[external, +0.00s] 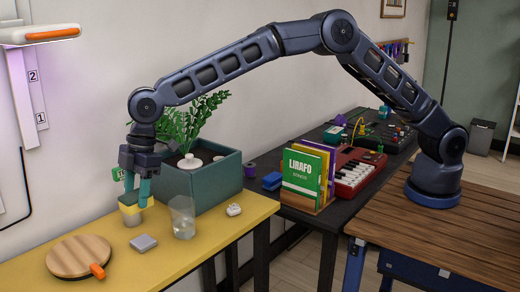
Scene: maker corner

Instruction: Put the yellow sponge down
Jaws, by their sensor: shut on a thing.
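My gripper (137,194) points down over the yellow table (200,258), close to the wall. Its teal fingers are shut on the yellow sponge (130,208), which shows at the fingertips. The fingers partly cover the sponge. A greyish part shows directly under the yellow; I cannot tell whether it belongs to the sponge or is a separate thing beneath it. I also cannot tell whether the sponge touches the table.
A clear glass (183,218) and a teal planter (210,188) stand right of my gripper. A grey block (143,243), a round wooden board (79,256) with an orange handle and a small white item (234,209) lie nearby. The table's front has free room.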

